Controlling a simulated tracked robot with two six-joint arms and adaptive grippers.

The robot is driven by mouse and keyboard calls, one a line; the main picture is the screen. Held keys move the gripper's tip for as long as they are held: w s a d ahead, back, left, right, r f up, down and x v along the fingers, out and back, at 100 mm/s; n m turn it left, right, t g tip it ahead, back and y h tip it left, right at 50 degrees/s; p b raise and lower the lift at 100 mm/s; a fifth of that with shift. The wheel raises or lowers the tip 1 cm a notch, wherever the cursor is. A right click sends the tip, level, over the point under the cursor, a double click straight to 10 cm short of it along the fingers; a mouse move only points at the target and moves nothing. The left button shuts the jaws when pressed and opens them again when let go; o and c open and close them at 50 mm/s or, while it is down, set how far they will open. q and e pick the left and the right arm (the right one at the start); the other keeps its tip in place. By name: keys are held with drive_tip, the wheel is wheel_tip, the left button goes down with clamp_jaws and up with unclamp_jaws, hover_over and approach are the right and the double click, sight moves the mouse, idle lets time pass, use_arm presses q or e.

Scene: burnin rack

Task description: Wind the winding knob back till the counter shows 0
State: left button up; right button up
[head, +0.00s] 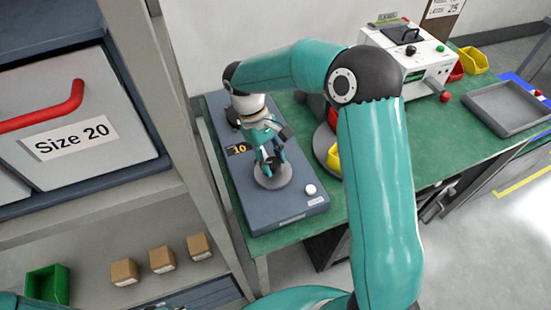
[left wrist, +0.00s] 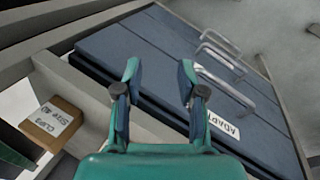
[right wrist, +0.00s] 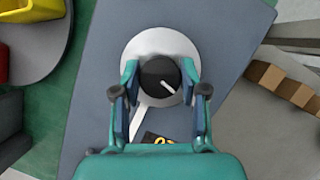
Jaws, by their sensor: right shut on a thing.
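The winding knob is black with a white pointer line and shows in the right wrist view (right wrist: 160,80). It sits on a round light-grey disc (head: 273,180) on a blue-grey device (head: 236,196). My right gripper (head: 268,163) points down over the disc and is shut on the knob, one finger on each side. The counter (head: 238,149) beside the disc is a black window with yellow digits that look like 10. In the right wrist view the counter is partly hidden by my gripper. My left gripper (left wrist: 158,85) is open and empty, in front of blue-grey drawers.
A white button (head: 310,189) is on the device's near corner. The green bench (head: 450,130) also carries a white instrument (head: 415,70), a grey tray (head: 505,108) and yellow bins (head: 474,60). A shelf with a Size 20 drawer (head: 80,130) and small boxes (head: 162,259) stands left.

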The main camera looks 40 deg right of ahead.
drive_tip(key=m+y, duration=0.1)
drive_tip(key=m, duration=0.3)
drive_tip(key=shift+w+m+y, duration=0.1)
drive_tip(key=shift+m+y, duration=0.2)
drive_tip(key=shift+y, duration=0.1)
drive_tip(key=shift+d+r+m+y+b, duration=0.15)
drive_tip(key=shift+m+y, duration=0.15)
drive_tip(key=shift+m, duration=0.55)
drive_tip(key=shift+f+m+y+b, duration=0.15)
drive_tip(key=shift+m+y, duration=0.15)
drive_tip(key=shift+m, duration=0.55)
drive_tip(key=shift+w+r+t, duration=0.1)
drive_tip(key=shift+r+t, duration=0.05)
drive_tip(key=shift+t, duration=0.15)
drive_tip(key=o, duration=1.1)
drive_tip(key=shift+d, duration=0.1)
drive_tip(key=shift+o, duration=0.2)
drive_tip(key=v, duration=1.1)
drive_tip(key=shift+r, duration=0.3)
